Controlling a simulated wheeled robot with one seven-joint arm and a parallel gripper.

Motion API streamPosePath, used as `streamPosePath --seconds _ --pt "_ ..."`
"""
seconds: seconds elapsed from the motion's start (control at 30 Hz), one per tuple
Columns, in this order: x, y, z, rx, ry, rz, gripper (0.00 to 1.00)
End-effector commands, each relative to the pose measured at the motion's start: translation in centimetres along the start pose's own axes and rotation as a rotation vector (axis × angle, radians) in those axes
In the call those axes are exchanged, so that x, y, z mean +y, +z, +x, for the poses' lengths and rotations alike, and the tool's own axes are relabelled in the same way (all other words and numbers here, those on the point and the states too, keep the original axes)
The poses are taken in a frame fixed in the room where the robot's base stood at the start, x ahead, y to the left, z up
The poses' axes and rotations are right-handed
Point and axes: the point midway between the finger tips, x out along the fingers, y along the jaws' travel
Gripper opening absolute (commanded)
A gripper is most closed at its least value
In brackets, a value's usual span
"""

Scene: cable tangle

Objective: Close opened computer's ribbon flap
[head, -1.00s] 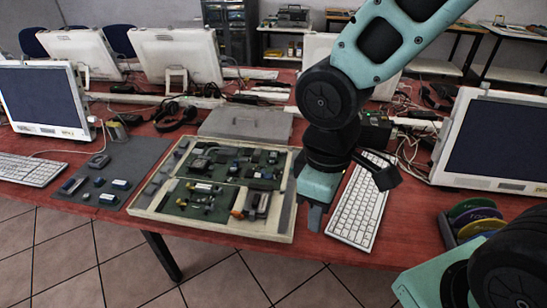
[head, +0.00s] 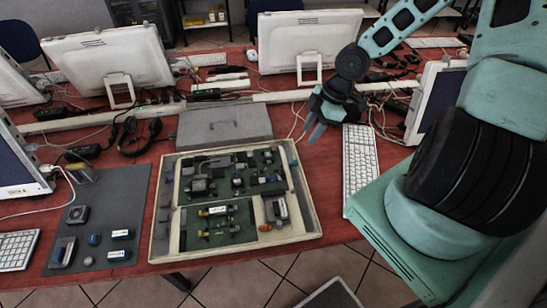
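The opened computer (head: 311,214) is a shallow cream case lying on the red table, with green boards and small parts inside. A grey block with an orange part (head: 276,209) sits at its front right. The ribbon flap is too small to single out, and I cannot tell whether it is up or down. My gripper (head: 314,128) hangs above the table, behind and right of the case's back right corner, pointing down and left. It is apart from the case. Its teal fingertips are small and partly overlap, so their opening is unclear. I see nothing held.
A grey lid-like panel (head: 224,127) lies behind the case. A dark mat (head: 110,190) with several small parts lies to the left. A white keyboard (head: 359,165) lies to the right. Monitors (head: 109,70) and loose cables stand behind. Bare table shows between case and keyboard.

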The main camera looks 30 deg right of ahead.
Motion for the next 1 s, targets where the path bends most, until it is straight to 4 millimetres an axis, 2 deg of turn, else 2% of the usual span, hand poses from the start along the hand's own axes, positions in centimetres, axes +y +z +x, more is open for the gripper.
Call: streamPosePath --seconds 0.13,0.27,0.6,0.8,1.0 --pt "0.4 0.3 0.2 0.019 0.014 -0.008 0.40" --pt "0.4 0.3 1.9 0.017 0.012 -0.010 0.40" --pt "0.4 0.4 9.2 0.015 0.012 -0.013 0.40" --pt "0.5 0.3 12.7 0.015 0.013 -0.011 0.40" --pt "0.6 0.3 15.3 0.015 0.014 -0.010 0.40"
